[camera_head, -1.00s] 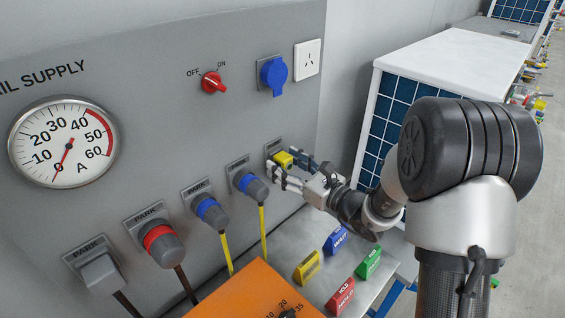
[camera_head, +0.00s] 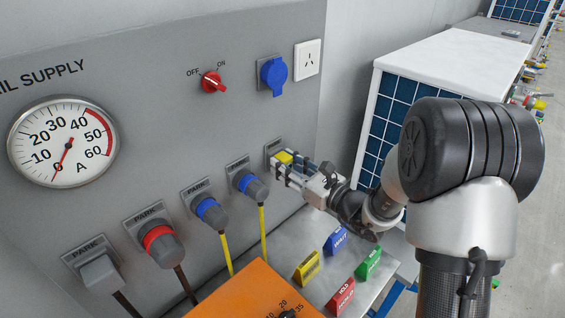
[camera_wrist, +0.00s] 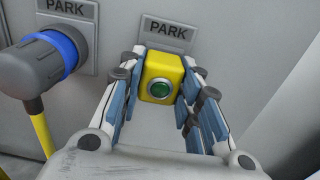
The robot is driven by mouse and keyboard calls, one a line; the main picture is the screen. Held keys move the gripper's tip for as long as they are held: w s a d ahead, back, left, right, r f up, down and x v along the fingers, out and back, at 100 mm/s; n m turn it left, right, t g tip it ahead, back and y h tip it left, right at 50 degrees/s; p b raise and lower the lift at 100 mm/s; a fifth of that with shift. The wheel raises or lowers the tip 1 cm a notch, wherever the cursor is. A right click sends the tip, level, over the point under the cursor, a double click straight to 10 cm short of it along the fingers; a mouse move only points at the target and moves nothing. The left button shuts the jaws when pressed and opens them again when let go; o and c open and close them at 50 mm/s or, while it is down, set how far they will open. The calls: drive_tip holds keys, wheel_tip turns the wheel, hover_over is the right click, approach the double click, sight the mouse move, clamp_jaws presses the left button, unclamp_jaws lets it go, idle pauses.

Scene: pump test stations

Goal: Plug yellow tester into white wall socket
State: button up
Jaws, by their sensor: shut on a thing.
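The yellow tester (camera_head: 285,157) sits at the rightmost PARK plate (camera_head: 271,146), low on the grey panel. In the wrist view the tester (camera_wrist: 161,77) is a yellow block with a round green button facing me. My gripper (camera_head: 287,167) is shut on it, with a finger on each side; the fingers also show in the wrist view (camera_wrist: 160,95). The tester's back, toward the panel, is hidden. The white wall socket (camera_head: 307,60) is at the panel's upper right, with its slots bare and nothing in it.
A blue capped socket (camera_head: 273,76) and a red OFF/ON switch (camera_head: 213,82) are left of the white socket. Several parked plugs with cables line the panel, the nearest a blue-ringed one (camera_head: 250,185). Coloured HOLD tags and an orange box (camera_head: 255,295) lie below.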

clamp_jaws()
drive_tip(key=shift+v, duration=2.95)
drive_tip(key=shift+r, duration=0.1)
